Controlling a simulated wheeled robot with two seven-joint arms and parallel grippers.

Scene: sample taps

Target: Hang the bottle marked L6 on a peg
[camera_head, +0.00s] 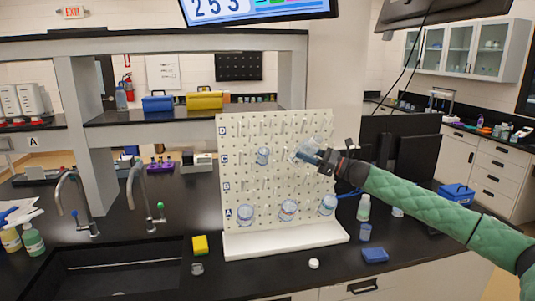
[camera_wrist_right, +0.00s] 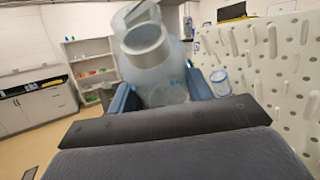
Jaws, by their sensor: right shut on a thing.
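My right gripper (camera_head: 320,157) is shut on a clear bottle (camera_head: 306,149) in front of the upper right part of the pegboard (camera_head: 229,140). In the right wrist view the held bottle (camera_wrist_right: 146,48) sits between the blue fingers, its wide neck towards the top of the picture. No marking on it can be read, so I cannot tell whether it is L6. Other bottles are on the board: one in the middle (camera_head: 263,156), and three along the lower row (camera_head: 246,213), (camera_head: 288,209), (camera_head: 327,204). My left gripper is not in view.
The board has rows of pegs, many bare, and a white tray (camera_head: 285,240) at its foot. A sink (camera_head: 120,270) and taps (camera_head: 135,185) are at left.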

